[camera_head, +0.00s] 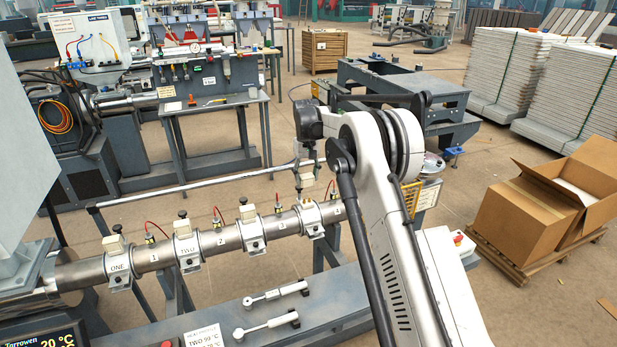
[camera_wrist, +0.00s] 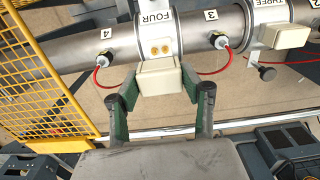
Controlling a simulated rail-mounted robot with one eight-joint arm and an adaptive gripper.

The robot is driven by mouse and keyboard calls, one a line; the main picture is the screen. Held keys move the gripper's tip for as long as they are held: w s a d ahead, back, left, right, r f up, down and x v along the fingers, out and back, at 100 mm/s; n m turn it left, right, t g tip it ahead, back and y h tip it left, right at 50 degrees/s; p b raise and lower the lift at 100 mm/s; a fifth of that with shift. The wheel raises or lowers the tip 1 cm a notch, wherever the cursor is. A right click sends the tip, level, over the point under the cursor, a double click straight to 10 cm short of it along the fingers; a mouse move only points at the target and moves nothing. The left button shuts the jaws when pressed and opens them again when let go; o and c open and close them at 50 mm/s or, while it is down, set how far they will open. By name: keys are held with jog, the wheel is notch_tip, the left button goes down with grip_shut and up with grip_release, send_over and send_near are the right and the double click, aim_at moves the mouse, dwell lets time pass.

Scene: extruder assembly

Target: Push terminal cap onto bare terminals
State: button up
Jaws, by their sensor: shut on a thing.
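The beige terminal cap (camera_wrist: 163,79) is between the green fingers of my gripper (camera_wrist: 160,86) in the wrist view. My gripper is shut on its two sides. The heater band marked FOUR (camera_wrist: 154,17) is around the barrel just above the cap in that view. Its bare brass terminals (camera_wrist: 159,50) show beyond the cap's edge, uncovered. In the head view the cap (camera_head: 307,181) hangs under my gripper, above band FOUR (camera_head: 311,221). The exact gap between cap and terminals cannot be told.
Band THREE (camera_wrist: 269,13) carries a beige cap (camera_wrist: 286,37) beside it. Sensors with red cables (camera_wrist: 125,47) sit on the barrel (camera_wrist: 77,43) either side of band FOUR. A yellow mesh guard (camera_wrist: 52,85) stands at the left of the wrist view. Two torque-wrench-like tools (camera_head: 268,324) lie on the bench.

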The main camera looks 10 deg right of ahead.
dwell(0.3)
jog(key=shift+f+b, duration=2.05)
jog(key=shift+f, duration=0.9)
jog(key=shift+f+b, duration=0.75)
jog(key=shift+f, duration=0.25)
jog(key=o, duration=1.2)
jog(key=shift+r, duration=0.1)
